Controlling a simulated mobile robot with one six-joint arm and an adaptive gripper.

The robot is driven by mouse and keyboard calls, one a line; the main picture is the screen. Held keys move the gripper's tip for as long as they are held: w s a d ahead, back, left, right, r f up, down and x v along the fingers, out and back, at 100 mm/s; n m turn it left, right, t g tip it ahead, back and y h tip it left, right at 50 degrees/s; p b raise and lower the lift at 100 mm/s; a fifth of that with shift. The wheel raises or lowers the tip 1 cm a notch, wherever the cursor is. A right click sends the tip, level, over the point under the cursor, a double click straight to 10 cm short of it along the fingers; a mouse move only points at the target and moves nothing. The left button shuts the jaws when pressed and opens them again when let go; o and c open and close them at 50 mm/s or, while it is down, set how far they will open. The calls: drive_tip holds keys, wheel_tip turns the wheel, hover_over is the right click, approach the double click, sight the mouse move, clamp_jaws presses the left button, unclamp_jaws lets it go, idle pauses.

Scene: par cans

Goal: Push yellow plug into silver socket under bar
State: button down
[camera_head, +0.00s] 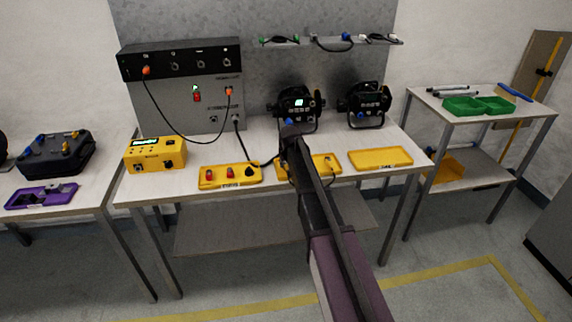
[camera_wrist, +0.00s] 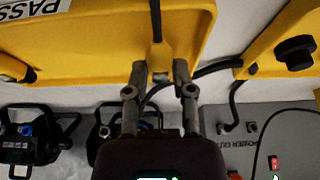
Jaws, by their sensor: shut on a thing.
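My gripper (camera_wrist: 160,75) is shut on a small plug whose black cable (camera_wrist: 155,20) runs up the wrist view. A grey wall bar (camera_head: 350,42) at the back carries cables with green, blue and white ends. I cannot single out a silver socket under it.
A grey power box (camera_head: 185,103) with orange plugs stands at the back left. A yellow switch tray (camera_head: 230,177), a yellow tester (camera_head: 155,153) and an empty yellow tray (camera_head: 380,158) line the front. A second par can (camera_head: 365,104) stands to the right.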

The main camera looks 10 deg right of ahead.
sight(286, 165)
drive_tip(key=shift+r+p, duration=1.85)
drive_tip(key=shift+r, duration=0.25)
drive_tip(key=shift+a+r, duration=0.1)
drive_tip(key=shift+w+a+r+p, duration=5.35)
drive_tip(key=shift+a+r+p, duration=1.85)
drive_tip(key=shift+a, duration=0.15)
drive_tip(key=shift+w+a+r+p, duration=5.3)
drive_tip(key=shift+a+r+p, duration=1.8)
drive_tip(key=shift+a, duration=0.2)
drive_tip(key=shift+w+f, duration=0.1)
drive_tip(key=shift+w, duration=2.5)
